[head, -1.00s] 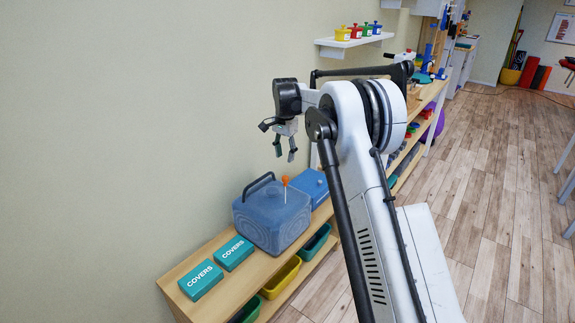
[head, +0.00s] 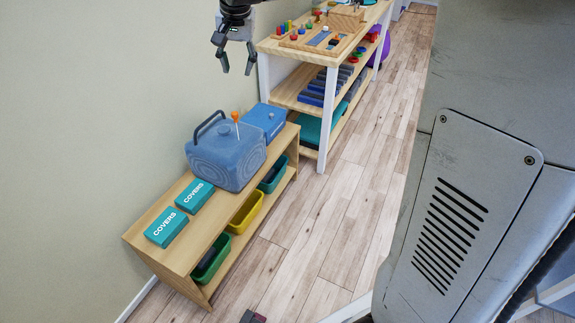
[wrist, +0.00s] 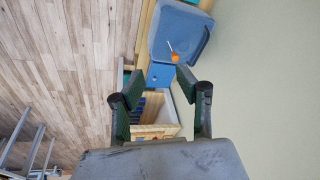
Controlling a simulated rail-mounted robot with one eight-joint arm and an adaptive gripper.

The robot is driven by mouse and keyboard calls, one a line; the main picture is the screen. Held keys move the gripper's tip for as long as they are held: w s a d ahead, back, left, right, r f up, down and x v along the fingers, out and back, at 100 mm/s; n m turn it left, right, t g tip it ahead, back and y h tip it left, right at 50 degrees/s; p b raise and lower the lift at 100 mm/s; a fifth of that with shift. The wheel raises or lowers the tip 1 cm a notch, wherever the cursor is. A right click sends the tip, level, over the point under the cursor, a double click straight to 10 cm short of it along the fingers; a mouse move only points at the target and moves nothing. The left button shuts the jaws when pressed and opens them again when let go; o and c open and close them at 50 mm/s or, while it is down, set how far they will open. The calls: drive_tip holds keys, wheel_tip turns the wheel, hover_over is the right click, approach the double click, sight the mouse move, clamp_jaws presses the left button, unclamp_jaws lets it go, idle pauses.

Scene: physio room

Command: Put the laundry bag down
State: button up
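The laundry bag appears to be the blue-grey boxy bag (head: 228,158) with a dark handle, standing upright on the low wooden shelf unit (head: 150,236). An orange-tipped item stands at its top. The bag also shows at the top of the wrist view (wrist: 180,32). My gripper (head: 236,68) is above and beyond the bag in the head view, apart from it, with its fingers spread and nothing between them. The wrist view also shows the open gripper (wrist: 158,88), its two dark green fingers apart.
Two teal COVERS boxes (head: 180,212) lie on the shelf top left of the bag. A blue box (head: 264,120) is right behind the bag. Coloured bins (head: 246,212) sit below. A taller wooden table (head: 300,48) stands beyond.

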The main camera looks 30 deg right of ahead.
drive_tip(key=s+a+n+t, duration=0.1)
drive_tip(key=s+n+t, duration=0.15)
drive_tip(key=s, duration=1.35)
drive_tip(key=s+f+n+t, duration=0.1)
drive_tip(key=s+f+n, duration=0.2)
drive_tip(key=s+f, duration=0.4)
drive_tip(key=s+a, duration=0.1)
drive_tip(key=s, duration=0.7)
drive_tip(key=shift+f+n+t, duration=0.1)
drive_tip(key=shift+n+t, duration=0.15)
